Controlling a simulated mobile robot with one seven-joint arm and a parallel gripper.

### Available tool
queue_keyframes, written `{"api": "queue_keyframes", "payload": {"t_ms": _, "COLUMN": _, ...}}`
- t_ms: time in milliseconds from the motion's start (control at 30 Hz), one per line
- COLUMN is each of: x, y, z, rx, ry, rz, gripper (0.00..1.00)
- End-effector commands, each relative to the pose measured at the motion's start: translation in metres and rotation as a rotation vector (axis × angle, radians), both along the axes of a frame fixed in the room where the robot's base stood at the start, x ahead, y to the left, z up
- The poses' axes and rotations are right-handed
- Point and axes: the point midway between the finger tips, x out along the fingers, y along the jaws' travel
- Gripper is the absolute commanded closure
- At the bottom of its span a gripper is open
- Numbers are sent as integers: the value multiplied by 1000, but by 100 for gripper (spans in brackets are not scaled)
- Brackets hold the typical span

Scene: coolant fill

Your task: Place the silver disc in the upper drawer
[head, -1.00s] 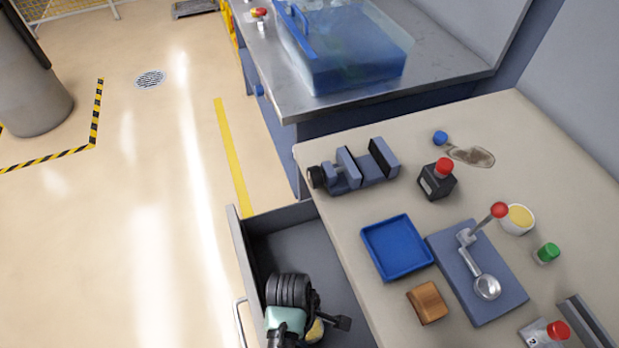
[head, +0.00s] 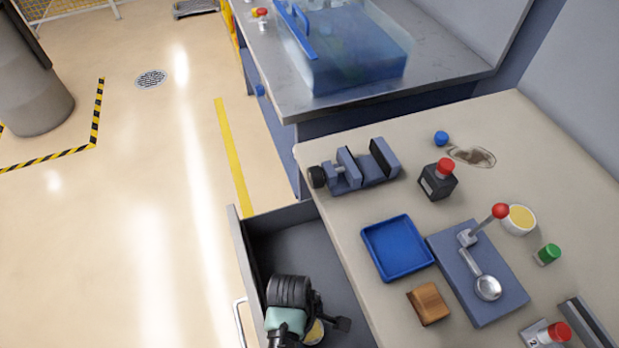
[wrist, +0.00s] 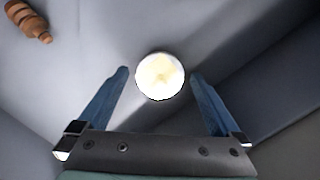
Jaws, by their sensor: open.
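The open drawer (head: 285,240) of the bench is grey and juts out to the left of the worktop. My gripper (wrist: 158,74) is open inside or just over it, pointing down. A bright, pale round disc (wrist: 160,77), apparently the silver disc, shows between the two fingertips with a gap on each side. It looks to lie on the drawer floor, though its exact height is hard to tell. In the head view the disc (head: 315,332) shows yellowish and partly hidden beside my gripper (head: 330,328).
A brown turned piece (wrist: 29,20) lies at the upper left of the wrist view. On the worktop are a vise (head: 355,170), a blue tray (head: 396,247), a wooden block (head: 429,303) and a lever fixture (head: 490,290). The drawer's far end is empty.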

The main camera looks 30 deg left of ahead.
Motion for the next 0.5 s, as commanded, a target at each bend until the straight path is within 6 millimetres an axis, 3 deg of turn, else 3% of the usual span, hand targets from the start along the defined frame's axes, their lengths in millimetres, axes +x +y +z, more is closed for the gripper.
{"api": "queue_keyframes", "payload": {"t_ms": 500, "x": -1, "y": 16, "z": 100, "rx": 1, "ry": -4, "rz": 3, "gripper": 0}}
